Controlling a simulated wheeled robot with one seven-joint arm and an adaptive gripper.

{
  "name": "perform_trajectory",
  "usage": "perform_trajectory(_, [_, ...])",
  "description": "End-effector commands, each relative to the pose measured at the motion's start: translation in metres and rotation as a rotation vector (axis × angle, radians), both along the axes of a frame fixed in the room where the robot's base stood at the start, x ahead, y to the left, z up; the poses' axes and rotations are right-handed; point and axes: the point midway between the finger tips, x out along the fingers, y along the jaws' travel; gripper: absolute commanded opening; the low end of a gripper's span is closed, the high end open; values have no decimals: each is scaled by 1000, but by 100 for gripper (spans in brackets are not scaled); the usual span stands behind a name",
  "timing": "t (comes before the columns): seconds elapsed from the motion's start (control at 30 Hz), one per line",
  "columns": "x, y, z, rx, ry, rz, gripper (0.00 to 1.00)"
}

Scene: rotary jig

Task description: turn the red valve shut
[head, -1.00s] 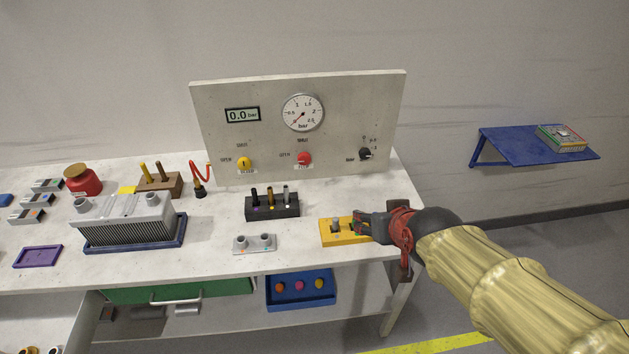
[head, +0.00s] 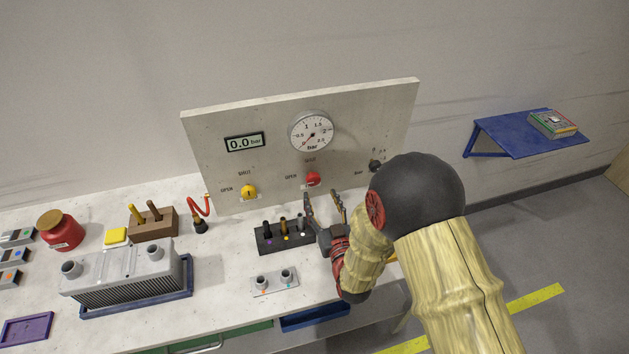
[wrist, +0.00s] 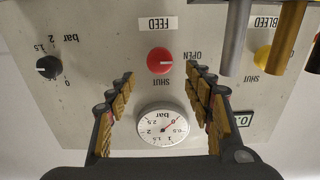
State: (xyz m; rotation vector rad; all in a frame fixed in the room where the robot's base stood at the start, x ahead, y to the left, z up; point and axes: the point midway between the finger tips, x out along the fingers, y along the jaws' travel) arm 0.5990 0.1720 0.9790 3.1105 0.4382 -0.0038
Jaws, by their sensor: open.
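The red valve (head: 313,178) is a round knob on the upright panel, below the round gauge. In the wrist view, which is upside down, the red valve (wrist: 160,60) sits between the words FEED and SHUT, with OPEN off to one side. I cannot tell which way its handle points. My gripper (head: 322,195) is open and empty in front of the panel, just below and right of the valve in the head view. In the wrist view my gripper (wrist: 162,74) has its fingers on either side of the valve, apart from it.
A yellow valve (head: 249,192) is left of the red one and a black knob (head: 375,166) right. The gauge (head: 312,131) needle is near zero; the display (head: 245,141) reads 0.0 bar. A black block (head: 270,245) with upright pegs stands close beside my gripper.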

Motion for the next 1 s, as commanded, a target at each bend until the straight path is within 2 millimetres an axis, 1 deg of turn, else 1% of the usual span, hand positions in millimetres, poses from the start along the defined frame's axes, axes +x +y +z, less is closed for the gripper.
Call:
perform_trajectory(0.17, [20, 6, 0, 1, -5, 0, 52])
perform_trajectory(0.4, [55, 16, 0, 1, -4, 0, 52])
perform_trajectory(0.5, [64, 19, -1, 1, -2, 0, 52])
perform_trajectory(0.67, [72, 21, 0, 1, -3, 0, 52])
perform_trajectory(0.9, [72, 21, 1, 1, -2, 0, 52])
perform_trajectory(1.0, [72, 21, 1, 1, -2, 0, 46])
